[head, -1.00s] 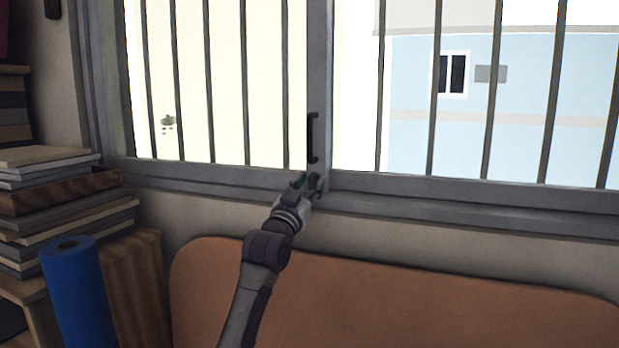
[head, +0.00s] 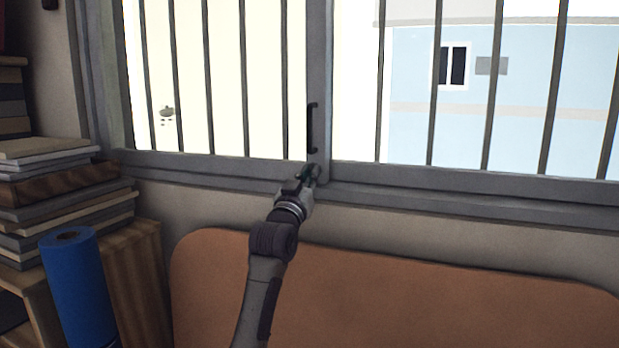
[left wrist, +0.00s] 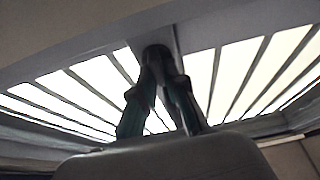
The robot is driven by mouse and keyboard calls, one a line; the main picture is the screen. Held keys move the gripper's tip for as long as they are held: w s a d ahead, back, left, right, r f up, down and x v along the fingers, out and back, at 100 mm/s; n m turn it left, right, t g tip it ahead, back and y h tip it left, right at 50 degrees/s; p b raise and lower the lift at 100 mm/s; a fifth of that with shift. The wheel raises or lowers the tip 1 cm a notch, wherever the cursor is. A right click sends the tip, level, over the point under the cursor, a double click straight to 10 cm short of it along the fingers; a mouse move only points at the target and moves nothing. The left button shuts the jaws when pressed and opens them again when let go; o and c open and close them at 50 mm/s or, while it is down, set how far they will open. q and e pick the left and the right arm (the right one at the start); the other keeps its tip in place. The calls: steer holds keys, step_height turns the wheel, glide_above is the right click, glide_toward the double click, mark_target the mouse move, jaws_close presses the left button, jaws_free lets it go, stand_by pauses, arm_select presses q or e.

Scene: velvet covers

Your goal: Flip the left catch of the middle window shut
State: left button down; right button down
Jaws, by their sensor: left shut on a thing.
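The middle window's frame (head: 320,85) has a dark upright handle (head: 312,128) on its central post. A small dark catch (head: 315,170) sits low on that post, mostly hidden by my left gripper. My left gripper (head: 310,175) reaches up from below, with its fingers closed together at the catch. In the left wrist view the fingers (left wrist: 158,62) converge on the dark catch (left wrist: 156,50), which shows just past their tips. The catch's exact position is hard to tell. My right gripper is not in view.
Dark vertical bars (head: 210,80) stand across the window. An orange-brown panel (head: 400,290) is below the sill. On the left are stacked books (head: 60,190), a blue roll (head: 75,290) and a wooden cabinet (head: 135,275).

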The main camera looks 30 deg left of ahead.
arm_select(q)
steer(key=c, duration=1.2)
jaws_free()
steer(key=v, duration=1.2)
